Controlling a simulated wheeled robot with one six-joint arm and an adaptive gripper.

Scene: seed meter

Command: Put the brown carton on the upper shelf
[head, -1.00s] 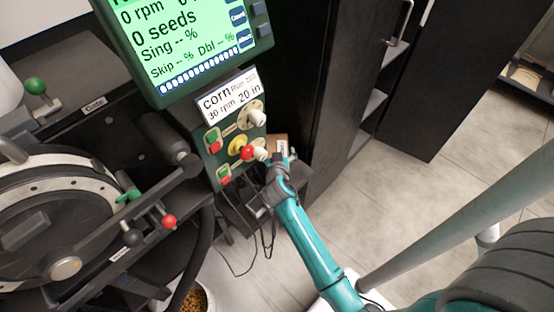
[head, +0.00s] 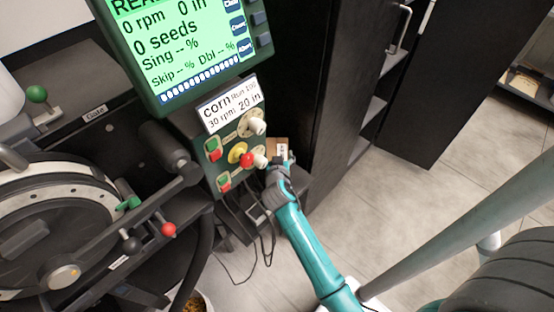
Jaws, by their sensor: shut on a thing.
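The brown carton (head: 281,146) shows as a small box with a white label beyond the end of my teal arm, just right of the control panel. My gripper (head: 281,160) is at the carton and shut on it; the fingers are small and partly hidden by my wrist. Shelves (head: 373,112) show inside the open dark cabinet to the right of the carton. The cabinet's top is out of view, so I cannot tell which board is the upper shelf.
The panel with knobs (head: 238,150) stands close left of my gripper, below a green screen (head: 185,45). An open cabinet door (head: 448,80) stands at the right. Dangling cables (head: 268,240) hang below my wrist. Tiled floor (head: 400,200) is clear at right.

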